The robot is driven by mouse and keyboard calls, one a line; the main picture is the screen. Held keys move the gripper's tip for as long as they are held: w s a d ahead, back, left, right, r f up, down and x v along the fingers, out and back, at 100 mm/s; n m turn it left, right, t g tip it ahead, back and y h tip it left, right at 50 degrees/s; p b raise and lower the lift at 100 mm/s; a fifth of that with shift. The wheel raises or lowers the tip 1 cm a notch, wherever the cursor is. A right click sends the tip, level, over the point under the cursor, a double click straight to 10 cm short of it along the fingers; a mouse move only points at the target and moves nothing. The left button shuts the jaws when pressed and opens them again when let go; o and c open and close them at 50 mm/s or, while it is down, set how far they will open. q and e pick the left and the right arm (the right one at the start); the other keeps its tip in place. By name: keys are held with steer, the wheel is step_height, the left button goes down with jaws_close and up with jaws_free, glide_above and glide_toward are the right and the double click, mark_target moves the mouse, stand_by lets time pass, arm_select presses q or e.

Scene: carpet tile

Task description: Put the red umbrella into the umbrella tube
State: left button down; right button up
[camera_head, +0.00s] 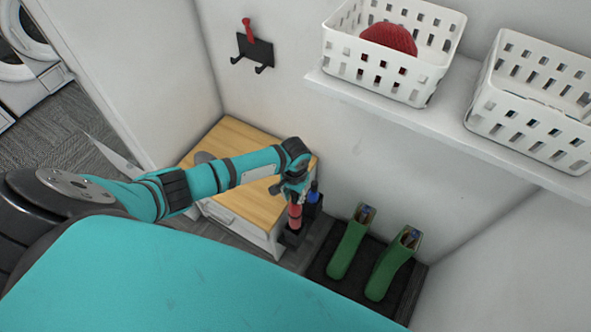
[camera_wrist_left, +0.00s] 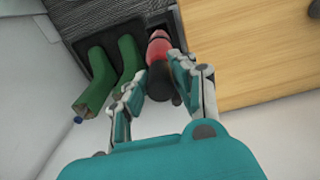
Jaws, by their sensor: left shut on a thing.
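The red umbrella (camera_head: 295,214) is short and folded, with a dark handle. My left gripper (camera_head: 294,188) is shut on it, and the umbrella hangs roughly upright below the fingers. In the left wrist view the red umbrella (camera_wrist_left: 159,48) shows with its dark handle between the fingers of my left gripper (camera_wrist_left: 160,82). A dark umbrella tube (camera_head: 291,238) stands on the floor beside the wooden-topped cabinet, at the umbrella's lower end. I cannot tell how far the umbrella is inside it. My right gripper is not in view.
The cabinet (camera_head: 249,203) stands left of the tube. A pair of green boots (camera_head: 349,246) stands on a dark tray to the right. A blue item (camera_head: 314,194) is close beside the umbrella. White baskets (camera_head: 374,77) sit on a wall shelf (camera_head: 430,121) above.

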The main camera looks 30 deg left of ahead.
arm_select(q)
steer(key=shift+f+b, duration=0.75)
steer(key=shift+f, duration=0.65)
steer(key=shift+f+b, duration=3.8)
steer(key=shift+f, duration=1.45)
steer(key=c, duration=1)
jaws_free()
step_height(320, 180, up, 12)
